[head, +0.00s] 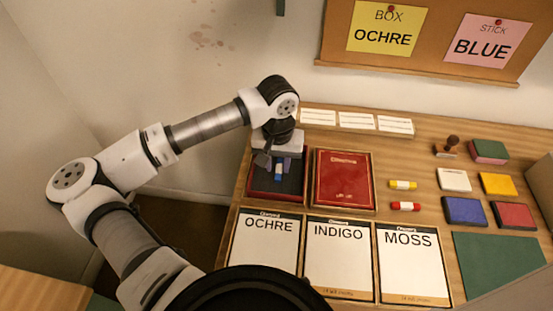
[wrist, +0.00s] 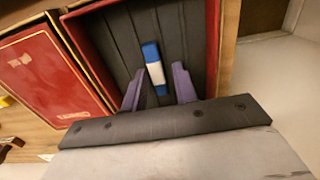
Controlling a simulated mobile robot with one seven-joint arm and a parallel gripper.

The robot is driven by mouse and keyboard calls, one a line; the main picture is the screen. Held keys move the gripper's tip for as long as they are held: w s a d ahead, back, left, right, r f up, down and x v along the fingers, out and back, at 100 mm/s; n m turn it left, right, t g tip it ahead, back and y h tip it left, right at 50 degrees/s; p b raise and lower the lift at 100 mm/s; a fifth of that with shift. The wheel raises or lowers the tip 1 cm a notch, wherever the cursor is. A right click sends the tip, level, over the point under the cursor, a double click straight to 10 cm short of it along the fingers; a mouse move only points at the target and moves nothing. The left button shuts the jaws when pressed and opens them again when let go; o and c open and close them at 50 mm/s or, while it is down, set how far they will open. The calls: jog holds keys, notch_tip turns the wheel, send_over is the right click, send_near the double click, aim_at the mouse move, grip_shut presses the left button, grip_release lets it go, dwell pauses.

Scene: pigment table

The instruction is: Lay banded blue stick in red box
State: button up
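The banded blue stick (wrist: 154,68), blue with a white band, lies on the dark ribbed lining of the open red box (wrist: 213,40). In the head view the stick (head: 278,170) shows just below my gripper. My gripper (wrist: 158,67) is above the box, with its purple fingers apart, one on each side of the stick with gaps between. In the head view my gripper (head: 277,163) partly hides the box (head: 298,195) and its lining.
A red gold-edged panel (head: 342,180), lid or closed box, lies right of the open box. Yellow (head: 403,184) and red (head: 405,206) sticks lie further right. Cards marked OCHRE (head: 262,255), INDIGO (head: 338,260) and MOSS (head: 410,265) lie in front. Notes read BOX OCHRE (head: 385,27) and STICK BLUE (head: 488,40).

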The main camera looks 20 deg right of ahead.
aim_at(278, 167)
notch_tip(278, 167, up, 12)
jog(key=b, duration=0.2)
jog(key=shift+r, duration=0.15)
